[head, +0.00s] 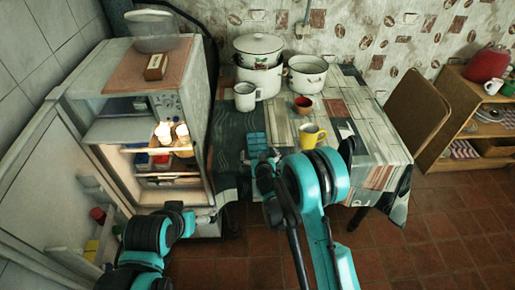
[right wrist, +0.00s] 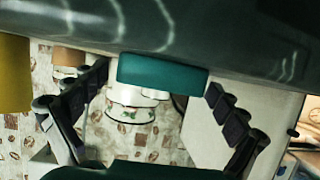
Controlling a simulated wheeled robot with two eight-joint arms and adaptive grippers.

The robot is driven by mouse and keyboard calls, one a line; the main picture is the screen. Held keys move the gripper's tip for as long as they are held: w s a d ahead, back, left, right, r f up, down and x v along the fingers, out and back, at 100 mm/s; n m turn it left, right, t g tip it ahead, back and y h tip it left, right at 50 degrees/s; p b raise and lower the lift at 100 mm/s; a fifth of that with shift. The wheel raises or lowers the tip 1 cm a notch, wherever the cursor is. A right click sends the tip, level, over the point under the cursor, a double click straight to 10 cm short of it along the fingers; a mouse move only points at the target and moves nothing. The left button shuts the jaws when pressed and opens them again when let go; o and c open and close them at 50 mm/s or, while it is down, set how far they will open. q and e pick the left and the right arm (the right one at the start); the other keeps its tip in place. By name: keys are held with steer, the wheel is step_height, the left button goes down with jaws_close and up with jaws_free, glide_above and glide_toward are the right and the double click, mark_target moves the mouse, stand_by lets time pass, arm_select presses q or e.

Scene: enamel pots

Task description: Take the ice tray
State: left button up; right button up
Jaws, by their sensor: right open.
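The blue ice tray (head: 257,142) lies on the table beside the yellow mug (head: 312,136). In the right wrist view the tray (right wrist: 163,74) shows as a teal block between my spread fingers, apart from both. My right gripper (head: 265,163) is open and empty at the near side of the tray; my arm partly hides it in the head view. My left gripper (head: 205,218) is low in front of the open fridge (head: 203,120); its fingers are too small to tell open from shut.
A white mug (head: 244,97), enamel pots (head: 307,76) and a red cup (head: 302,105) stand farther back on the table (head: 378,130). The fridge door (head: 45,185) stands open at left. A chair (head: 416,105) is at the table's right.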

steer(key=shift+w+f, duration=0.1)
steer(key=shift+w, duration=0.25)
steer(key=c, duration=1.4)
steer(key=shift+r, duration=0.2)
steer(key=shift+r+p, duration=1.15)
steer(key=shift+r, duration=0.85)
steer(key=shift+s+d+r, duration=0.25)
steer(key=shift+s+d, duration=0.1)
steer(key=shift+d, duration=0.2)
steer(key=shift+s+d+r+p, duration=0.6)
steer(key=shift+s+d+r, duration=0.4)
steer(key=shift+d, duration=0.45)
steer(key=shift+s+d+r+p, duration=0.65)
steer(key=shift+s+d+r, duration=0.3)
steer(key=shift+d, duration=0.5)
steer(key=shift+s+d+r+p, duration=0.6)
steer(key=shift+s+d+r, duration=0.2)
steer(key=shift+d+r, duration=0.5)
steer(key=shift+d+f, duration=0.1)
steer(key=shift+d, duration=0.1)
